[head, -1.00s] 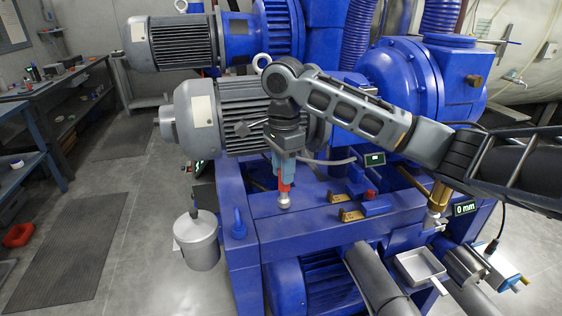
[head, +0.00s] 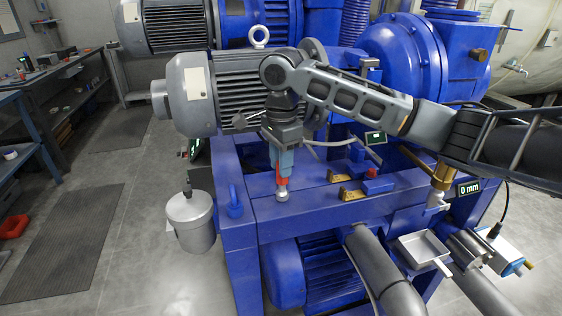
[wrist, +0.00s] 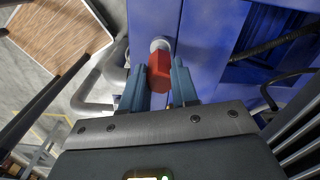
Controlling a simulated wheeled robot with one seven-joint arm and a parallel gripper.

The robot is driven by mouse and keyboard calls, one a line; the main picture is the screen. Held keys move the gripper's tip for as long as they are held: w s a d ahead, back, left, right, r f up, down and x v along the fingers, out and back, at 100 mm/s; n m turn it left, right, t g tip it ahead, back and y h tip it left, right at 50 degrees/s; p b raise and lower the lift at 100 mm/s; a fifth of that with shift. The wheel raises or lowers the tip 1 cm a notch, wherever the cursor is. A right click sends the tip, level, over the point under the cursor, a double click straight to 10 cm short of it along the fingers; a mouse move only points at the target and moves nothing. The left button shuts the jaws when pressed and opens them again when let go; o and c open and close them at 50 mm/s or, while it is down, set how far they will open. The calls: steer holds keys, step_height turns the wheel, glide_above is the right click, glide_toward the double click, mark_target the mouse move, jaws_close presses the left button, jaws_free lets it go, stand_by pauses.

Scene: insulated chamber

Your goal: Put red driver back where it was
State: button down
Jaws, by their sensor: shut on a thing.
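My gripper (head: 283,166) points down over the blue machine frame, and it also shows in the wrist view (wrist: 158,85). Its blue-grey fingers are shut on the red driver (wrist: 160,70), one finger on each side of the red handle. In the head view the red driver (head: 282,183) hangs below the fingers, with a round silvery end (head: 282,195) at or just above the blue top surface. I cannot tell whether that end touches the surface. The upper part of the driver is hidden by the fingers.
A grey lidded bucket (head: 190,220) hangs left of the blue frame (head: 320,205). Brass brackets (head: 352,194) and a blue block (head: 378,186) sit right of the gripper. A small metal tray (head: 422,248) is at front right. Grey motors (head: 205,95) stand behind.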

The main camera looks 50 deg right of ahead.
steer(key=shift+f, duration=0.55)
steer(key=c, duration=0.8)
jaws_free()
steer(key=shift+r, duration=0.1)
